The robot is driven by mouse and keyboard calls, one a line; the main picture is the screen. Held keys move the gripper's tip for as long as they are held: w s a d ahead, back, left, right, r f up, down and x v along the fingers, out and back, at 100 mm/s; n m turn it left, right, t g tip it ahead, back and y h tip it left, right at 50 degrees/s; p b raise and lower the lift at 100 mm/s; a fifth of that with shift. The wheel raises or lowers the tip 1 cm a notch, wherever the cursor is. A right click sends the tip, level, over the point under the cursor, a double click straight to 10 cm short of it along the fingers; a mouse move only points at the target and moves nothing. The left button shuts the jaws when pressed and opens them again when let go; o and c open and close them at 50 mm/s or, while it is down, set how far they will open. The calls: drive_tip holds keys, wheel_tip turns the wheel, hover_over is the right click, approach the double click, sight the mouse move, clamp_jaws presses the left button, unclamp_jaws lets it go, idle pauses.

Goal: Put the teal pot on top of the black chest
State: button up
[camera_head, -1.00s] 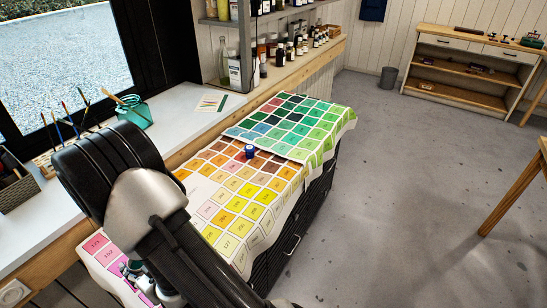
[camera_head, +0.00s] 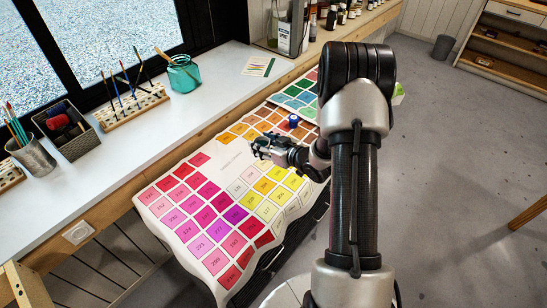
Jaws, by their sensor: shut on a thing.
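The teal pot (camera_head: 184,74) is a glassy jar with a brush leaning out of it. It stands on the white counter (camera_head: 180,125) below the window. The black chest (camera_head: 262,284) is mostly hidden under colour charts; only part of its dark side shows. My gripper (camera_head: 257,147) is small in view, above the charts and apart from the pot, which is farther back and left. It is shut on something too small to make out.
A small blue jar (camera_head: 293,121) stands on the colour charts (camera_head: 195,212). A brush rack (camera_head: 133,102), dark basket (camera_head: 68,130) and metal brush cup (camera_head: 33,156) stand on the counter left of the pot. Open floor (camera_head: 440,150) lies to the right.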

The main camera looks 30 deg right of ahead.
sight(265, 181)
wheel_tip(265, 181, down, 16)
drive_tip(key=b, duration=0.4)
drive_tip(key=shift+f+b, duration=0.15)
drive_tip(key=shift+b, duration=0.15)
drive_tip(key=shift+f, duration=0.1)
drive_tip(key=o, duration=0.6)
drive_tip(key=shift+f, duration=0.1)
drive_tip(key=o, duration=0.5)
drive_tip(key=shift+c, duration=0.2)
